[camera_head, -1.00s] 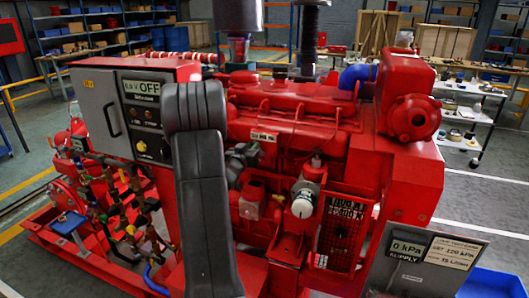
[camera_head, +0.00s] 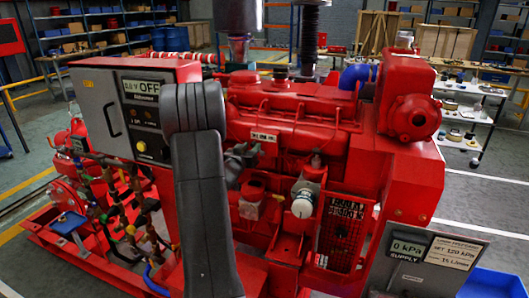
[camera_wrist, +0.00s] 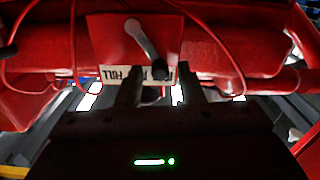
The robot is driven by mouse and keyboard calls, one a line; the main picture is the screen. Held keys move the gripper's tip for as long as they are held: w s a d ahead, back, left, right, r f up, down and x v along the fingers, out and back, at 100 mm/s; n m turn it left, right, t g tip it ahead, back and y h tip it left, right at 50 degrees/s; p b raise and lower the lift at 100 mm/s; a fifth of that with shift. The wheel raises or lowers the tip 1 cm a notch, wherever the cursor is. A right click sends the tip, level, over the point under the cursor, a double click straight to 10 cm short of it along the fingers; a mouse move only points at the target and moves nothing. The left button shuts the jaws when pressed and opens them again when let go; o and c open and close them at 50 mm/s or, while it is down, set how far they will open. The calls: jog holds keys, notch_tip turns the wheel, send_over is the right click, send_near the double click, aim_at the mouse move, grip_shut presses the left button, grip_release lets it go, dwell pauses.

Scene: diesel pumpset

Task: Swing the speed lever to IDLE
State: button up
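The speed lever (camera_wrist: 145,42) shows in the wrist view as a grey arm on a red bracket. It slants down to the right and ends in a black knob (camera_wrist: 159,70). A pale label strip (camera_wrist: 115,73) lies behind the knob. Its text is partly hidden, with "FULL" at the left end. My gripper (camera_wrist: 160,84) is open, its two dark fingers apart. The knob shows in the gap between the fingertips, and I see no finger touching it. In the head view my arm hides part of the engine's front, and I cannot make out the lever.
The red engine (camera_head: 290,125) fills the middle of the head view. A grey control panel (camera_head: 105,115) stands at the left, and a pressure sign (camera_head: 425,262) at the lower right. Red hoses (camera_wrist: 228,50) curve on either side of the lever bracket.

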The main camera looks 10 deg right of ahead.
jog(key=b+v, duration=0.1)
jog(key=v, duration=0.5)
dwell(0.3)
jog(key=shift+w+d, duration=0.1)
jog(key=shift+w, duration=0.05)
jog(key=p+x, duration=0.1)
jog(key=x, duration=0.4)
jog(key=shift+w+d, duration=0.3)
jog(key=shift+s+d+r, duration=0.1)
jog(key=shift+s+r, duration=0.05)
jog(key=shift+r, duration=0.1)
